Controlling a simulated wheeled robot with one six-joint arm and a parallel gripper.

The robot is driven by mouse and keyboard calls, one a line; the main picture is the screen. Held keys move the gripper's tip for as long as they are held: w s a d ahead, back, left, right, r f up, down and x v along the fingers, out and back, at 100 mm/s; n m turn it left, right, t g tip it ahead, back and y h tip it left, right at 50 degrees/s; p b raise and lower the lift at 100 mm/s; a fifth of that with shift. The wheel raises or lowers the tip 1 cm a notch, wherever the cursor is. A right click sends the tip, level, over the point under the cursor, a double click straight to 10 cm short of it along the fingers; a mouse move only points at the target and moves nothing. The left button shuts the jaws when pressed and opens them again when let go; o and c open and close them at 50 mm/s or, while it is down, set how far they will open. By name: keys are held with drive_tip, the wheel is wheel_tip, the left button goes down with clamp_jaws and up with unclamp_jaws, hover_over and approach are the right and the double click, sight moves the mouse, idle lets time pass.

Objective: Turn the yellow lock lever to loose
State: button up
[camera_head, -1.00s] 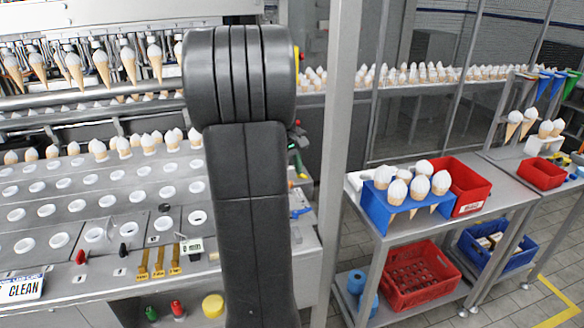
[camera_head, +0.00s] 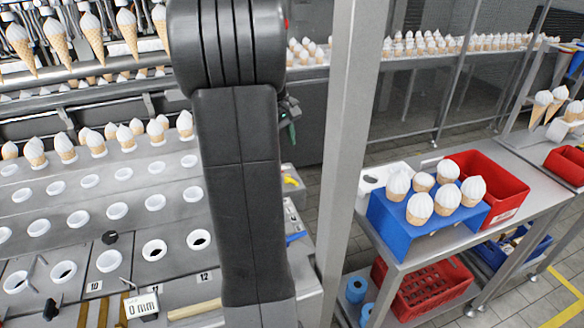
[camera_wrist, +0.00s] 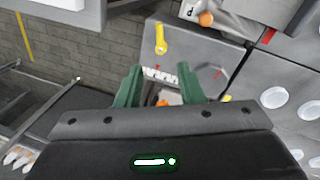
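The yellow lock lever (camera_wrist: 160,39) shows in the wrist view on a grey machine panel, beyond my fingertips. It has a round end and a short arm. A small yellow part (camera_head: 292,181) beside my arm in the head view may be the same lever. My gripper (camera_wrist: 161,84) has two green fingers spread apart, with nothing held between them. The lever is ahead of the fingers and not touching them. In the head view, my arm hides much of the panel, and only a green fingertip (camera_head: 289,131) shows.
A metal post (camera_head: 346,150) stands right of my arm. A blue holder (camera_head: 410,232) with several cones and a red bin (camera_head: 500,190) sit on the side table. The cone plate (camera_head: 110,190) lies left. A red mark (camera_wrist: 218,72) shows on the panel.

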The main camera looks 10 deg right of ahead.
sight(292, 180)
drive_tip(key=f, duration=0.4)
drive_tip(key=w+d+f, duration=0.1)
drive_tip(key=f, duration=0.4)
drive_tip(key=d+f+p, duration=0.1)
drive_tip(key=f, duration=0.3)
drive_tip(key=shift+w+d+f, duration=0.15)
drive_tip(key=shift+f, duration=0.1)
drive_tip(key=shift+c, duration=0.2)
clamp_jaws()
